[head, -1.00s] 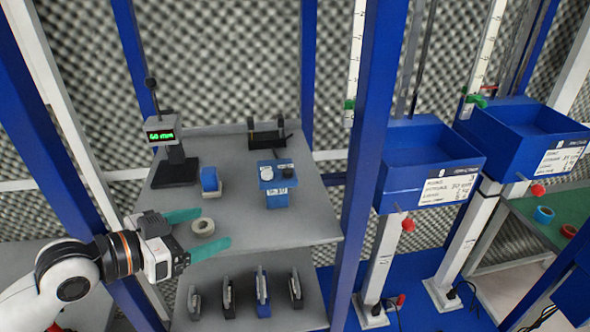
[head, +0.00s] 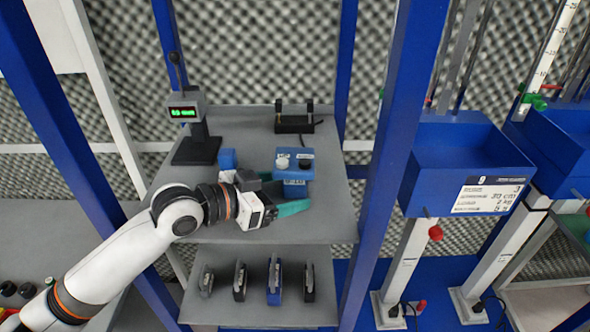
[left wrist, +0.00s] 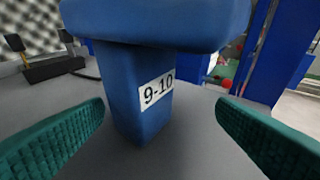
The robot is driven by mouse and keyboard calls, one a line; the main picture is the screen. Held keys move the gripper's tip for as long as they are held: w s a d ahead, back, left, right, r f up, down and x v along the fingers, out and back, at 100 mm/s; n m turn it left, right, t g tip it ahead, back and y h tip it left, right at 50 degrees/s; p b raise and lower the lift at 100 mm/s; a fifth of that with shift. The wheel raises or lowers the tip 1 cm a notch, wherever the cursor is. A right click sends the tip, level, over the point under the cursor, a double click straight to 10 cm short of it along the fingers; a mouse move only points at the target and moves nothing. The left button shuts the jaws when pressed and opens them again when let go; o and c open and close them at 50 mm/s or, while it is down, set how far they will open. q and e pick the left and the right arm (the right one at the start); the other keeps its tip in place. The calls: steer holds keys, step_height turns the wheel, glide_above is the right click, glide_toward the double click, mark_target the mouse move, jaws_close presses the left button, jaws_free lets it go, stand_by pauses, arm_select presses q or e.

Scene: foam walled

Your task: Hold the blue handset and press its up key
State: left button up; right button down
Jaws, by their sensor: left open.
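The blue handset (head: 308,171) stands on the upper grey shelf, with a white key and a dark key on its wide head. In the left wrist view its narrower blue stem (left wrist: 145,92) carries a "9-10" label below the wide head. My left gripper (head: 286,199) is in front of the handset, open, with teal fingers. In the left wrist view the fingers (left wrist: 160,135) lie to either side of the stem, with gaps on both sides. The key markings are too small to read. My right gripper is not in view.
A stand with a green display (head: 184,113) is at the back left of the shelf. A black bracket (head: 294,124) is at the back. A small blue block (head: 228,159) sits left of the handset. Several upright holders stand on the lower shelf (head: 215,312). A blue post (head: 388,150) rises at right.

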arm_select(q)
steer(key=shift+x, duration=0.8)
steer(key=shift+d, duration=0.1)
steer(key=shift+c, duration=0.2)
steer(key=c, duration=0.8)
stand_by(0.9)
